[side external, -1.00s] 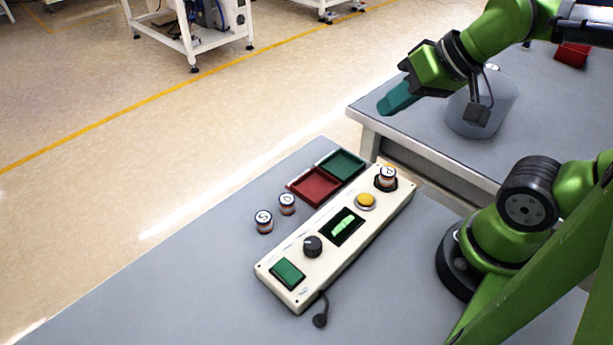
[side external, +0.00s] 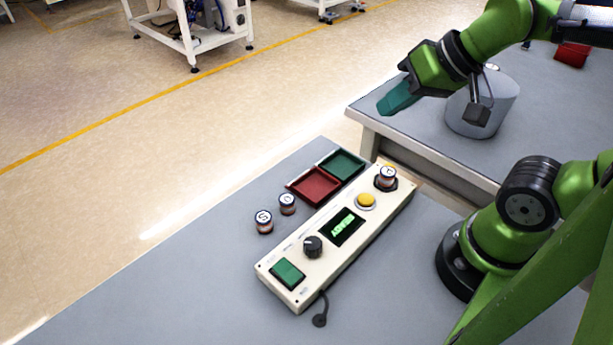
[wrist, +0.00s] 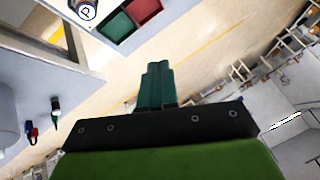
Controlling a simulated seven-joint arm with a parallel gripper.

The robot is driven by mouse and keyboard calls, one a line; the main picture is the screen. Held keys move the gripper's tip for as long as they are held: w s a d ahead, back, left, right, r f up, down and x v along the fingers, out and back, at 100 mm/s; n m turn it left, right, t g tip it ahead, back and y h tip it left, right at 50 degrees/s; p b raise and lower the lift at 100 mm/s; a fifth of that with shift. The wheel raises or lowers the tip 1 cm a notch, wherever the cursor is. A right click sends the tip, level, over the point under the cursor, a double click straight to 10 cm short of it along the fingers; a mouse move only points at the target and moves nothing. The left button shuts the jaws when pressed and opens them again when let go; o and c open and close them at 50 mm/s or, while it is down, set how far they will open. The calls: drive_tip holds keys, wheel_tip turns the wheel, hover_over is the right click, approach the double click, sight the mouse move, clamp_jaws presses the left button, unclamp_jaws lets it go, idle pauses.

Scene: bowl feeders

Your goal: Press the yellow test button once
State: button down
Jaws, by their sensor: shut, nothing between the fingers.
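The yellow test button (side external: 366,201) sits on the cream control panel (side external: 327,262) on the grey table, between the green-lit display and a capped cylinder at the panel's far end. The display (side external: 342,227) shows green text that looks like "READY". My gripper (side external: 384,109) is up in the air beyond the panel's far end, well away from the button. Its teal fingers are shut and empty. The fingers also show in the wrist view (wrist: 158,85), where the button is out of view.
A black knob (side external: 313,246) and green switch (side external: 288,272) are on the panel. The capped cylinder (side external: 387,176) stands beside the button. Red (side external: 314,186) and green (side external: 342,165) trays and two loose cylinders (side external: 264,222) (side external: 287,204) lie left of the panel. A grey container (side external: 482,105) stands on the other table.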

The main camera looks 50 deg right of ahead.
idle(0.4)
drive_tip(key=m+g+y, duration=0.3)
drive_tip(key=g+y, duration=0.4)
drive_tip(key=g, duration=0.2)
hover_over(369, 195)
wheel_tip(369, 195, down, 9)
drive_tip(key=shift+r, duration=0.1)
drive_tip(key=shift+f, duration=4.4)
drive_tip(key=shift+f, duration=0.1)
drive_tip(key=shift+f, duration=0.35)
